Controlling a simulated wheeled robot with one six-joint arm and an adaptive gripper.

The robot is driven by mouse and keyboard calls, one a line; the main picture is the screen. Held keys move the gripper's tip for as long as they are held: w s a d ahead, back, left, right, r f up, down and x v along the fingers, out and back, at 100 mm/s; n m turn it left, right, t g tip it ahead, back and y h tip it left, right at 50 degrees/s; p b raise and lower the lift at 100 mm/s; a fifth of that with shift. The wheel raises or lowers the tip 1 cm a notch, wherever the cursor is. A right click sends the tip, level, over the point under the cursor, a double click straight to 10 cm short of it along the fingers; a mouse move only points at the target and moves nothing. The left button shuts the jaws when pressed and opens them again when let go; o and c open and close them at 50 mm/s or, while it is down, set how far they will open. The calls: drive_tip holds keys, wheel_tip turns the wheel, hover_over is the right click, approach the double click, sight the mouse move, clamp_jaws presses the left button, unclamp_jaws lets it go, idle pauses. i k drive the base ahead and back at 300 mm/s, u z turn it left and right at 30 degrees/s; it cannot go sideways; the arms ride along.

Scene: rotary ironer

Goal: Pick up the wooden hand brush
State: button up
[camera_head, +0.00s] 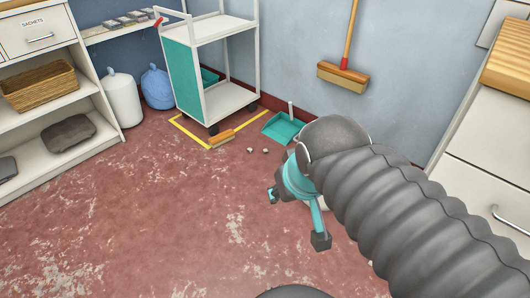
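The wooden hand brush (221,140) lies on the red floor near the front corner of the yellow tape marking, in front of the white trolley. It looks small and tan, with a darker lower side. My gripper (296,217) is to the right of the brush and nearer to me in the picture, apart from it. Its two teal fingers with dark tips are spread wide, with only floor seen between them. My dark ribbed arm comes in from the right and hides part of the floor and wall.
A teal dustpan (283,129) lies right of the brush, with a few small crumbs (265,150) between. The white trolley (230,98) stands behind the brush. A broom (343,76) is against the wall. White cabinets (480,180) stand at right, shelves at left. The front-left floor is clear.

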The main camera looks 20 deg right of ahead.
sight(219, 140)
drive_tip(key=u, duration=0.2)
drive_tip(key=i, duration=2.35)
drive_tip(key=u, duration=0.15)
